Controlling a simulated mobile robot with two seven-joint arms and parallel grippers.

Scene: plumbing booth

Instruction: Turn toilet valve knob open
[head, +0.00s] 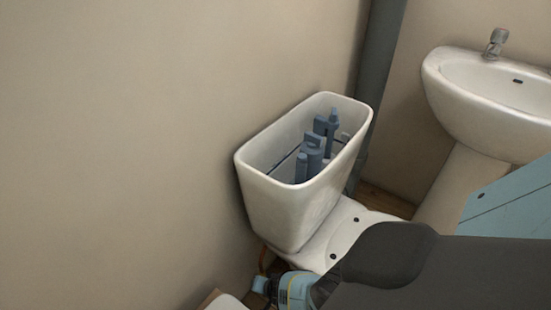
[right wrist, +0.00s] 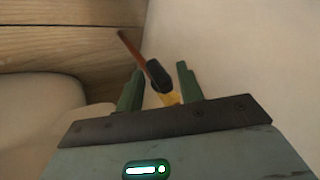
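The toilet valve shows in the right wrist view, with a black knob (right wrist: 158,75), a yellow body (right wrist: 171,98) and a thin copper-coloured pipe (right wrist: 131,47). My right gripper (right wrist: 158,82) is open, with one green finger on each side of the valve. Gaps show between the fingers and the knob, so it does not look gripped. In the head view my right gripper (head: 263,286) is low beside the toilet, below the open white tank (head: 290,215). The knob cannot be made out there. My left gripper is not in view.
The tank has no lid and shows blue-grey fittings (head: 312,150) inside. A beige wall (head: 120,140) runs close along the left. A white sink (head: 490,105) stands at the right, with a dark pipe (head: 378,70) between it and the tank.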

